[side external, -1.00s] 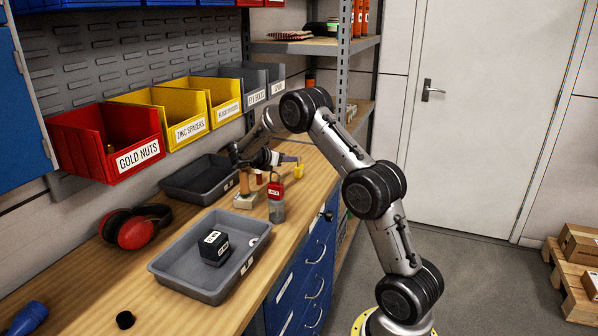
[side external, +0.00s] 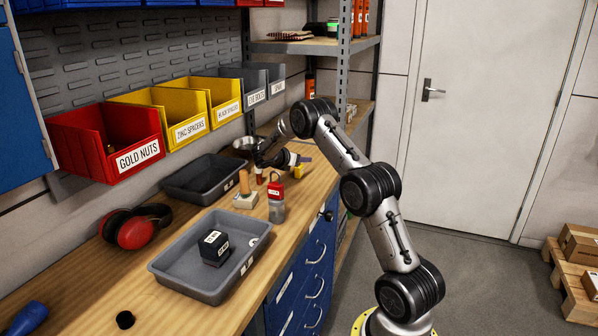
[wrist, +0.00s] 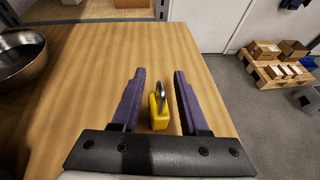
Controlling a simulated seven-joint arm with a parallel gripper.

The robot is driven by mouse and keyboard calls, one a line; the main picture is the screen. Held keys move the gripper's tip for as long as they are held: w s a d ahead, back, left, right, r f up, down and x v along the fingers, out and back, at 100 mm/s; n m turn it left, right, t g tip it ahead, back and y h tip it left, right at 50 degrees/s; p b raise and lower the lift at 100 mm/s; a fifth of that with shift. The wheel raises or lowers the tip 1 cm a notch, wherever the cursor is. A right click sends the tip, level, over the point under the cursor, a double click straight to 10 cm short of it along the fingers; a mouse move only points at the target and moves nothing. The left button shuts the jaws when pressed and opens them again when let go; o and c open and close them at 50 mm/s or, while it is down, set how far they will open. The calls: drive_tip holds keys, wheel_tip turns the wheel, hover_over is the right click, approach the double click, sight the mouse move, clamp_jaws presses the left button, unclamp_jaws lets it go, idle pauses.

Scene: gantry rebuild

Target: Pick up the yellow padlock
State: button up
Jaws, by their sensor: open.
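The yellow padlock (wrist: 158,114) stands on the wooden bench in the wrist view, its metal shackle up. It lies between the two purple fingers of my gripper (wrist: 160,73), with gaps showing on both sides. My gripper is open and empty. In the side view the padlock (side external: 298,171) is a small yellow patch near the bench's far right edge, partly hidden by my gripper (side external: 304,160). How high the fingers are above the bench is hard to tell.
A metal bowl (wrist: 20,57) stands left of my gripper. A black tray (side external: 200,180) and a grey tray (side external: 180,280) lie along the bench. The bench's right edge is close.

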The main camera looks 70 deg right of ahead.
drive_tip(key=shift+c, duration=0.3)
clamp_jaws()
idle(1.1)
